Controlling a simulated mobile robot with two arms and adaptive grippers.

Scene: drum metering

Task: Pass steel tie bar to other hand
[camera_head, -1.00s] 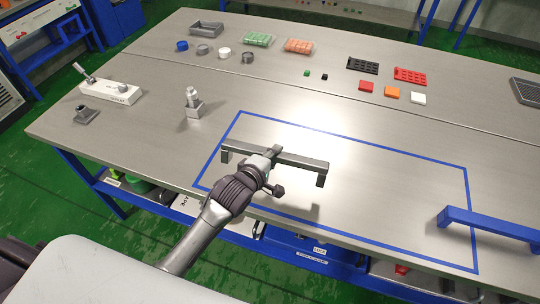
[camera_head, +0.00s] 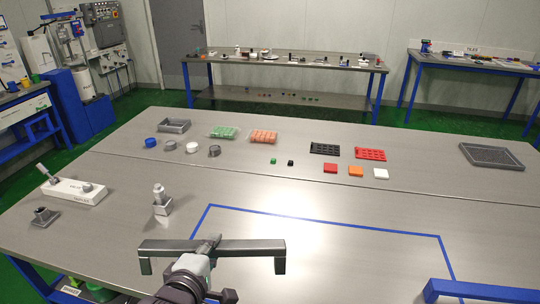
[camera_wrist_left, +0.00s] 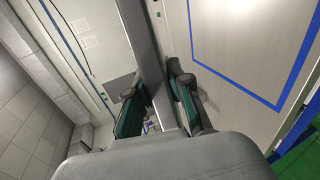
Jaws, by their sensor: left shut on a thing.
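The steel tie bar (camera_head: 246,244) is a grey bar with short legs bent down at both ends. My left gripper (camera_head: 207,246) is shut on it near its middle and holds it level above the front of the workbench. In the left wrist view the tie bar (camera_wrist_left: 147,50) runs up between the two fingers of my left gripper (camera_wrist_left: 159,95). My right gripper shows in neither view.
A blue bar with a leg (camera_head: 480,290) stands at the right front. A blue outline (camera_head: 330,222) marks the bench (camera_head: 110,225). A small steel fitting (camera_head: 161,200) and a white block device (camera_head: 75,192) stand at left. Small trays and coloured parts lie farther back.

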